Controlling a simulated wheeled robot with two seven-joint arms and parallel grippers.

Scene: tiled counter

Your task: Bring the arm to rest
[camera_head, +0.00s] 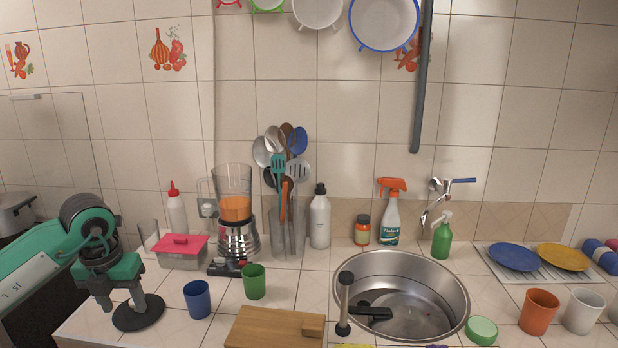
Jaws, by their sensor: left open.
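My left arm (45,245), green and black, comes in from the left edge. My left gripper (124,303) points down over the left part of the counter, its two grey fingers apart. I see nothing held between them. A black round disc (140,318) shows on the counter right at the fingertips; whether the fingers touch it I cannot tell. My right gripper is not in view.
A blue cup (197,299), a green cup (254,281) and a pink-lidded box (181,252) stand right of the gripper. A blender (234,205) is behind. A wooden board (270,329) lies in front, left of the sink (455,302).

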